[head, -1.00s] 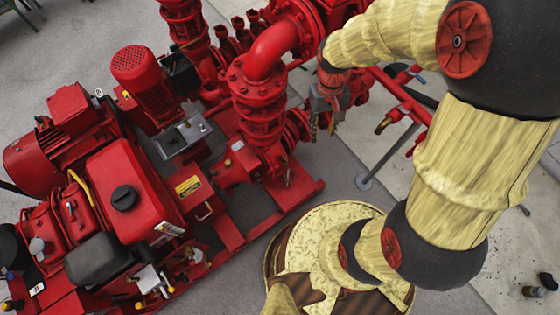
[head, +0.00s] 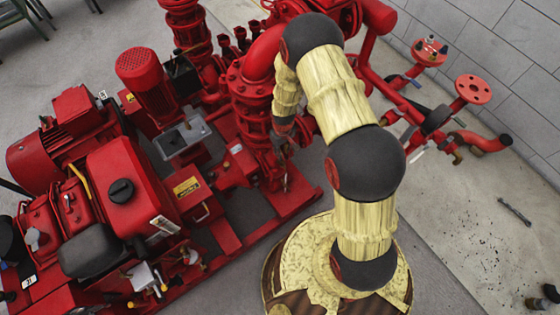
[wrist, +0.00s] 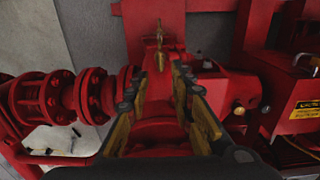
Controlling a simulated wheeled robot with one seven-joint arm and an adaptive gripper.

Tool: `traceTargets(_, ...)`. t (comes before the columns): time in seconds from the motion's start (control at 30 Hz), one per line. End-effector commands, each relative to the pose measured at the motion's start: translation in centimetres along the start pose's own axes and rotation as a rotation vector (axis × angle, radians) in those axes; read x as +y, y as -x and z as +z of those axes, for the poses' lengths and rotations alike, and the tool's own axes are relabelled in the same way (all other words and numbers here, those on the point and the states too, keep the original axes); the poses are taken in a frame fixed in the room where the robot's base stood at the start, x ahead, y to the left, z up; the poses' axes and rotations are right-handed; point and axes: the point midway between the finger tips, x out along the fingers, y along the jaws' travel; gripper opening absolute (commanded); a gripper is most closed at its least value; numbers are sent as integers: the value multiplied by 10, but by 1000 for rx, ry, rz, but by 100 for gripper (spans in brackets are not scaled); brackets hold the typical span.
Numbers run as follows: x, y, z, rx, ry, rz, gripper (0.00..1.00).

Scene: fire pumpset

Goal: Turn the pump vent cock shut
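The vent cock (wrist: 160,47) is a small brass-coloured fitting, upright in the upper middle of the wrist view, on the red pump. My gripper (wrist: 157,78) is open, with one finger on each side of the picture's middle. The cock shows just beyond the fingertips, roughly in line with the gap between them. I cannot tell whether either finger touches it. In the head view my gripper (head: 282,147) points down beside the red pump body (head: 240,168), and a small thin fitting shows just below it. The angle of the cock's handle is too small to read.
Red flanged pipe (wrist: 75,95) runs on the left of the wrist view. A red box with a yellow label (wrist: 305,108) stands at right.

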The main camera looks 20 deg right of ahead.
Motion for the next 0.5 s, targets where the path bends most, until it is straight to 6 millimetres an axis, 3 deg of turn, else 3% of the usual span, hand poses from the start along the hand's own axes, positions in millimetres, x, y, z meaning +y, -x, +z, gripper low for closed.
traceTargets(0.5, 0, -68, 1, -3, 2, -1, 24)
